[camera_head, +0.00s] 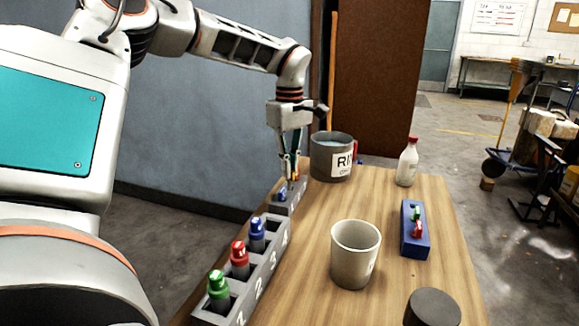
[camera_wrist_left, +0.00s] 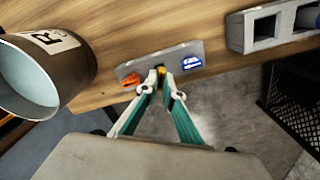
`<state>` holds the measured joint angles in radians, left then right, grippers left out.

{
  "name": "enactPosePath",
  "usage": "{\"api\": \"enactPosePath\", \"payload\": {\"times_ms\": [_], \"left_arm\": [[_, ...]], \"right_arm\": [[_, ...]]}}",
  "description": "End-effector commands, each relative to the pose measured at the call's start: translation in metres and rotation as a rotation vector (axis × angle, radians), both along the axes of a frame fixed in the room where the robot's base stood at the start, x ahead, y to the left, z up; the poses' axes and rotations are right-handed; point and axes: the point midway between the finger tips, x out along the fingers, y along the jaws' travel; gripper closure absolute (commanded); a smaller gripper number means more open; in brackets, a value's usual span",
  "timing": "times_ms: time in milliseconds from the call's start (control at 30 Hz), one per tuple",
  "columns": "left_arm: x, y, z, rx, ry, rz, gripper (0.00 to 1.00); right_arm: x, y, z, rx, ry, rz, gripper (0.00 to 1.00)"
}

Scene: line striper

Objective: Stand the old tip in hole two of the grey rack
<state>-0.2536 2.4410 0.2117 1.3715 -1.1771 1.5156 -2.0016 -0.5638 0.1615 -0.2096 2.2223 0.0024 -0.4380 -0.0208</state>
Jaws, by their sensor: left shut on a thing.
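My left gripper (camera_head: 291,172) is at the far left edge of the table, pointing down over a small grey block (camera_head: 299,193). In the left wrist view its fingertips (camera_wrist_left: 161,86) are closed around a small yellow piece (camera_wrist_left: 161,73) at the middle of the block. An orange piece (camera_wrist_left: 131,79) and a blue piece (camera_wrist_left: 191,62) sit on either side. I cannot tell whether the yellow piece is seated or lifted. A long grey rack (camera_head: 262,278), numbered one to four, runs along the near left edge. It holds green (camera_head: 218,284), red (camera_head: 239,253) and blue (camera_head: 257,229) capped pieces. My right gripper is out of view.
A grey bucket (camera_head: 331,157) stands just right of my left gripper. A white bottle (camera_head: 408,163), a blue block (camera_head: 413,245) with green and red pieces, a pale cup (camera_head: 353,262) and a dark cylinder (camera_head: 433,308) stand on the table (camera_head: 383,192). Bare wood lies between them.

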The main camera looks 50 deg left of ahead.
Motion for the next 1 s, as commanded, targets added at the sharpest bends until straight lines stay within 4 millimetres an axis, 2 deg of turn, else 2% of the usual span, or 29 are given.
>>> {"api": "enactPosePath", "payload": {"times_ms": [1000], "left_arm": [[0.000, 0.000, -0.020, 0.000, 0.003, 0.000, 1.00]], "right_arm": [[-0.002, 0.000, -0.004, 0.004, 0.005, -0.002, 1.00]]}}
